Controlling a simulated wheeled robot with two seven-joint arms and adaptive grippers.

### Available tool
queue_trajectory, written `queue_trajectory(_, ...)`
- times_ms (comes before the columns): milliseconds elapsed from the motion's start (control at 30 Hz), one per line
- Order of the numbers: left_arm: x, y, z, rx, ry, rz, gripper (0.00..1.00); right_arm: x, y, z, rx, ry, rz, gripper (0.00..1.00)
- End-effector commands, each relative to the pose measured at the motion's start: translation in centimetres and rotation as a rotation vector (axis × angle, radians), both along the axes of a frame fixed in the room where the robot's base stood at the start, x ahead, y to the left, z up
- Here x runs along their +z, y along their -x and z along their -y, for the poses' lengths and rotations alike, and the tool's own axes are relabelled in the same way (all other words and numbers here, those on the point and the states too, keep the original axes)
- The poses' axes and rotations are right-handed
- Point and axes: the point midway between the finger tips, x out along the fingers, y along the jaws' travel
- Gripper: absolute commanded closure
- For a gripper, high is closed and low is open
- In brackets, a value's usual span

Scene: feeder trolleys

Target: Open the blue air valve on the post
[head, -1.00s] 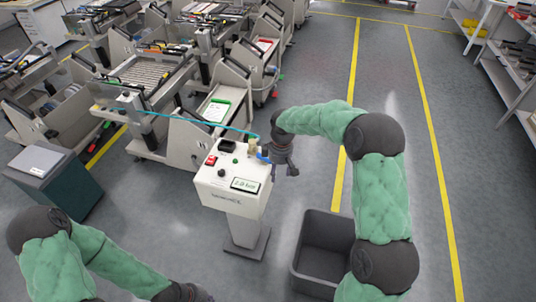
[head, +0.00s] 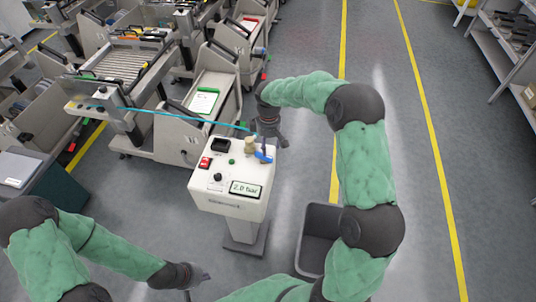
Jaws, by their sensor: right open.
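The white control box (head: 230,208) stands on a post, with a display that appears to read 2.0 bar. The blue air valve handle (head: 263,156) is at the box's top right, beside a brass-coloured fitting (head: 249,144). A light blue hose runs left from there. My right gripper (head: 272,142) is open, pointing down just behind and right of the handle; any contact cannot be made out. My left gripper (head: 198,281) is low at the front, away from the box, and its fingers are too unclear to read.
A dark open bin (head: 312,250) stands on the floor right of the post, partly behind my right arm. Feeder trolleys (head: 185,130) fill the left and back. A dark cabinet (head: 60,192) is at left. Shelves (head: 500,55) stand at far right beyond clear floor.

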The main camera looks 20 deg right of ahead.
Motion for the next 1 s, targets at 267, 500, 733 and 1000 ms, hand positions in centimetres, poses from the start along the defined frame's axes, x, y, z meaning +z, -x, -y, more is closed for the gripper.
queue_trajectory(267, -1.4, -0.1, 0.0, 0.0, 0.0, 0.001, 1.0, -4.7, 0.0, 0.0, -0.002, -0.002, -0.001, 0.46)
queue_trajectory(500, -1.7, -0.1, 0.0, 0.0, 0.0, 0.001, 1.0, -6.2, 0.0, 0.0, -0.001, 0.0, 0.0, 0.46)
queue_trajectory(733, -1.7, -0.1, 0.0, 0.0, 0.0, 0.001, 1.0, -6.3, 0.0, 0.0, -0.001, -0.001, 0.001, 0.46)
queue_trajectory(1000, -1.7, -0.1, 0.0, 0.0, 0.0, 0.001, 1.0, -6.3, 0.0, 0.0, -0.001, -0.001, 0.001, 1.0)
